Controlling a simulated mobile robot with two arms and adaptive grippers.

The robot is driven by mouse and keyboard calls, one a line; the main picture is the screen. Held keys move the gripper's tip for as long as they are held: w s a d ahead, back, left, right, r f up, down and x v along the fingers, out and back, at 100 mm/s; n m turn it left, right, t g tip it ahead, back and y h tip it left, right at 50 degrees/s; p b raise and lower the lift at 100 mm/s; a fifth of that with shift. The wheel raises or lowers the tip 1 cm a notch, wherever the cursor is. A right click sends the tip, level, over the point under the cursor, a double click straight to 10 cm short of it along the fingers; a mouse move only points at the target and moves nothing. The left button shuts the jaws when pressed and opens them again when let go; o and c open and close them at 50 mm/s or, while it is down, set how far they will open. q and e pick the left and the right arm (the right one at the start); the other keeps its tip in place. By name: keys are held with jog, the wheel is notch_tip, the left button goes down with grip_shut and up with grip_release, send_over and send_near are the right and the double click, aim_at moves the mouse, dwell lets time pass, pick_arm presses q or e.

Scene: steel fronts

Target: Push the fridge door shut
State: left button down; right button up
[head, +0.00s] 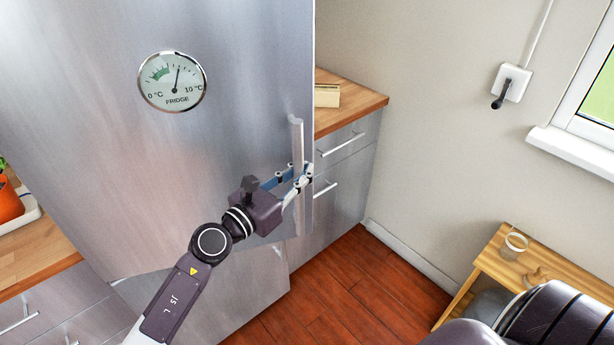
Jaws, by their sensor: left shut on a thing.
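The steel fridge door (190,170) fills the upper left of the head view, with a round dial marked FRIDGE on it. Its vertical bar handle (297,140) is near the door's right edge. My left gripper (301,178) is at the handle, shut on it about the lower half. The door's bottom edge slants across the lower steel front (255,293); how wide any gap is, I cannot tell. My right gripper is out of view.
A wooden-topped cabinet (350,107) with bar-handled drawers stands right of the fridge. Red floor boards (340,285) lie clear between. An orange pot (8,203) stands on the left counter.

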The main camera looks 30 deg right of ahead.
pick_arm(q)
jog(key=shift+w+a+f, duration=0.1)
jog(key=shift+w+a, duration=0.3)
jog(key=shift+w, duration=0.15)
jog(key=c, duration=2.1)
grip_release()
jog(key=shift+a+t, duration=0.1)
jog(key=shift+t, duration=0.2)
jog(key=shift+o, duration=1.4)
jog(key=shift+w+a, duration=0.1)
jog(key=shift+a, duration=0.25)
jog(key=shift+d, duration=0.1)
jog(key=shift+s+d, duration=0.1)
jog(key=shift+s, duration=0.1)
jog(key=v, duration=1.2)
jog(key=shift+w, duration=0.1)
